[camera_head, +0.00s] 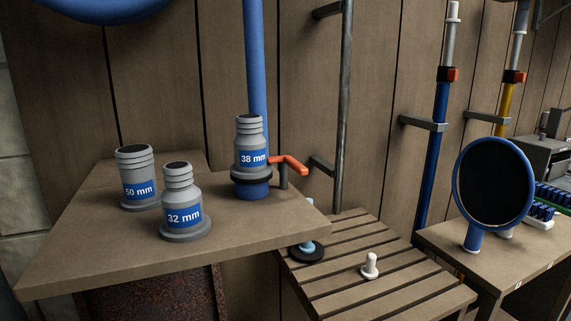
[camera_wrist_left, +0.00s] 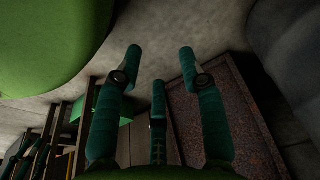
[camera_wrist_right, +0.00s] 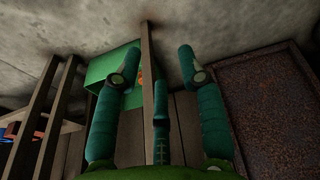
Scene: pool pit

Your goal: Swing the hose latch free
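The hose latch is an orange-red lever (camera_head: 290,164) on a short grey post beside the grey 38 mm adapter (camera_head: 249,150). Its inner end reaches the adapter's collar, and its outer end bends down to the right. The adapter stands upright on a blue fitting (camera_head: 251,188) on the wooden shelf, with a blue pipe behind it. In the left wrist view my left gripper (camera_wrist_left: 160,65) has its fingers spread, with nothing between them. In the right wrist view my right gripper (camera_wrist_right: 158,65) is also spread and empty. Neither gripper shows in the head view.
A 50 mm adapter (camera_head: 138,178) and a 32 mm adapter (camera_head: 183,204) stand on the wooden shelf (camera_head: 110,247), left of the latch. A slatted bench (camera_head: 370,250) holds a white peg (camera_head: 370,266) and a black disc. A round blue-rimmed paddle (camera_head: 493,184) stands at the right.

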